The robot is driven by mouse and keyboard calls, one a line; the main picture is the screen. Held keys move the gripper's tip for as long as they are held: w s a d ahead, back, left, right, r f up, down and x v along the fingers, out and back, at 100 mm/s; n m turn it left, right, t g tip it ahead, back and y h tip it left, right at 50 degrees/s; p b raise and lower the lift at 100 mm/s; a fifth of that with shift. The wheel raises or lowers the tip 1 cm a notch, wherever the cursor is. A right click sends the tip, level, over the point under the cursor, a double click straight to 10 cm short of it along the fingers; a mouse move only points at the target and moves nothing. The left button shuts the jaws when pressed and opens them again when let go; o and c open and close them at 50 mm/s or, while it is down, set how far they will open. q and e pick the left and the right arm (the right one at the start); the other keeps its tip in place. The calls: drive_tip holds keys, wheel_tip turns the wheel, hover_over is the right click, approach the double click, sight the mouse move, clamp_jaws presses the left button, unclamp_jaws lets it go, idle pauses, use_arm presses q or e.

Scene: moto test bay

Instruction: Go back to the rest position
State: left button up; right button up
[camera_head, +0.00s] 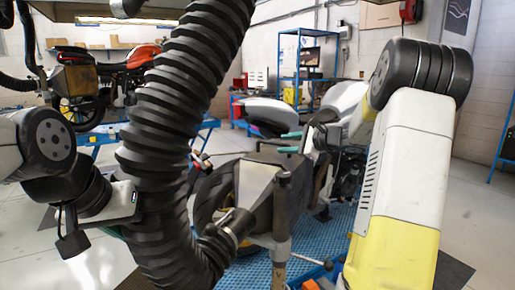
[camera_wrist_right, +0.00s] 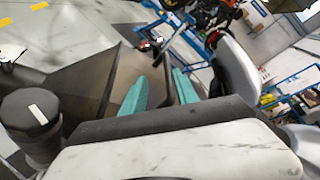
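My right arm comes in from the right in the head view. Its gripper (camera_head: 289,142) shows two teal fingers beside the upper edge of a dark box-like nozzle (camera_head: 258,185). In the right wrist view the two teal fingers of this gripper (camera_wrist_right: 160,88) stand apart. The nozzle's wall (camera_wrist_right: 85,85) is close to them, and I cannot tell whether they touch it.
The hose hangs from above across the middle and curves down to the nozzle. A motorcycle (camera_head: 345,100) stands behind the nozzle. A red motorcycle (camera_head: 140,57) is at the back left. A blue shelf rack (camera_head: 299,55) stands by the wall. Floor is clear at the lower left.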

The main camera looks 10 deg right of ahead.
drive_tip(key=s+a+r+n+g, duration=0.2)
drive_tip(key=s+a+n+g, duration=0.3)
drive_tip(key=s+a+n, duration=0.7)
drive_tip(key=s+f+n+h, duration=0.2)
drive_tip(key=s+n+h, duration=0.1)
drive_tip(key=s, duration=1)
drive_tip(key=s+d+f+n+h, duration=0.1)
drive_tip(key=s+f+n+h, duration=0.1)
drive_tip(key=s, duration=1)
drive_tip(key=shift+s+f+n+g+h, duration=0.35)
drive_tip(key=shift+n+h, duration=0.35)
drive_tip(key=shift+n, duration=0.5)
drive_tip(key=shift+r, duration=0.1)
